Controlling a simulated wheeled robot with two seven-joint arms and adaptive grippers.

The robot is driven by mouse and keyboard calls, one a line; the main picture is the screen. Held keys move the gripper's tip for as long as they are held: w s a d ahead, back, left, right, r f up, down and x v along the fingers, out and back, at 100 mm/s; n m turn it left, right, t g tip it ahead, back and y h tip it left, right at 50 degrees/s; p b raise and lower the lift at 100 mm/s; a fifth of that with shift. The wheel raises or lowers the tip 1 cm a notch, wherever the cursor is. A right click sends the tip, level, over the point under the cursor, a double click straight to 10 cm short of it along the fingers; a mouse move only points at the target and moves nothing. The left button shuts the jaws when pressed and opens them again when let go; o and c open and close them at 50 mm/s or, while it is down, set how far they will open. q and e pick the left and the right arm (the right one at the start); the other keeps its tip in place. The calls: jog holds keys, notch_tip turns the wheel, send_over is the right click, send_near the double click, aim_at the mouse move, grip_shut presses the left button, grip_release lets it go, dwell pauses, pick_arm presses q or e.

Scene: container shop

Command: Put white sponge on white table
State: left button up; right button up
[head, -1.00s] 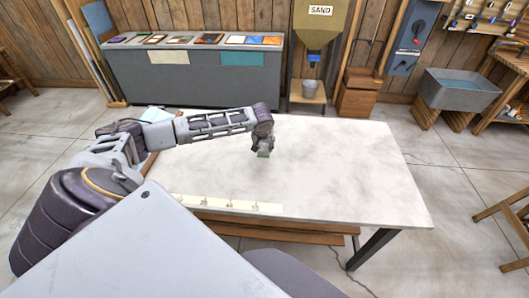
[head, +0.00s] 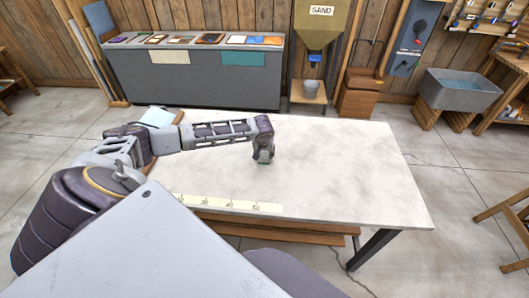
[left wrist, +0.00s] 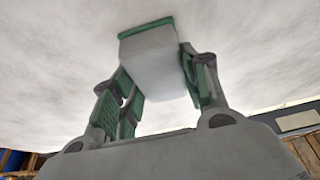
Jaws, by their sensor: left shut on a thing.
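The white table (head: 340,165) has a pale, marbled top and stands in front of me. My left gripper (head: 264,158) is low over the middle of the table. In the left wrist view, the left gripper (left wrist: 160,88) is shut on the white sponge (left wrist: 155,55), a white block with a green layer at one end. The white tabletop fills the background behind it. I cannot tell whether the sponge touches the table. In the head view, the gripper hides the sponge. My right gripper is not in view.
A pale strip with markings (head: 230,204) lies along the table's front edge. A light blue item (head: 158,117) sits at the back left, behind my arm. The right half of the tabletop is clear. A grey cabinet (head: 190,80) stands beyond the table.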

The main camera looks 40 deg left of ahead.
pick_arm(q)
jog(key=o, duration=1.1)
jog(key=shift+c, duration=0.2)
jog(key=shift+r, duration=0.1)
jog(key=v, duration=1.2)
jog(key=shift+w, duration=0.1)
